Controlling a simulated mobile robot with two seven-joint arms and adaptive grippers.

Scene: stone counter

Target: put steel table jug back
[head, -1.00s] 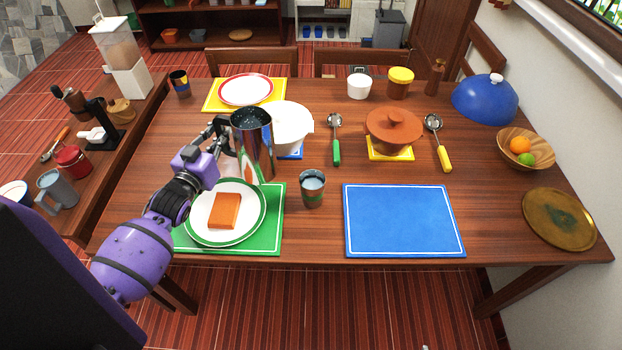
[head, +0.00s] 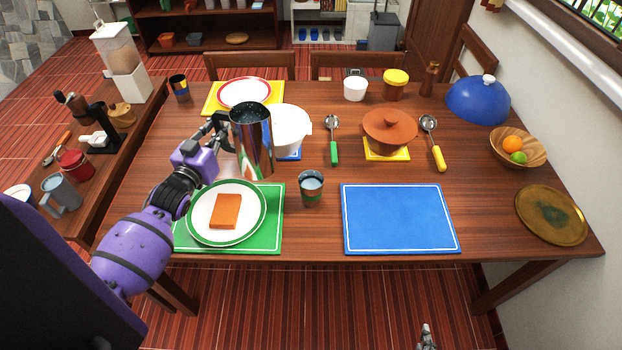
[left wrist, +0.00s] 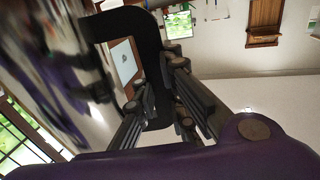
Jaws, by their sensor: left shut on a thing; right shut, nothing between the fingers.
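The steel table jug (head: 252,140) is a tall, shiny, upright cylinder left of centre in the head view, behind the plate with the orange slab. My left gripper (head: 222,128) is at its left side and shut on it. In the left wrist view, a dark loop like the jug's handle (left wrist: 125,25) runs between the fingers (left wrist: 165,105). I cannot tell whether the jug's base touches the table. My right gripper (head: 427,338) barely shows at the bottom edge, shut and empty, away from the table.
A green placemat (head: 270,240) with a plate (head: 256,228) lies in front of the jug. A white pot (head: 292,128) is close on its right, and a small cup (head: 311,188) stands front right. The blue placemat (head: 400,218) is bare.

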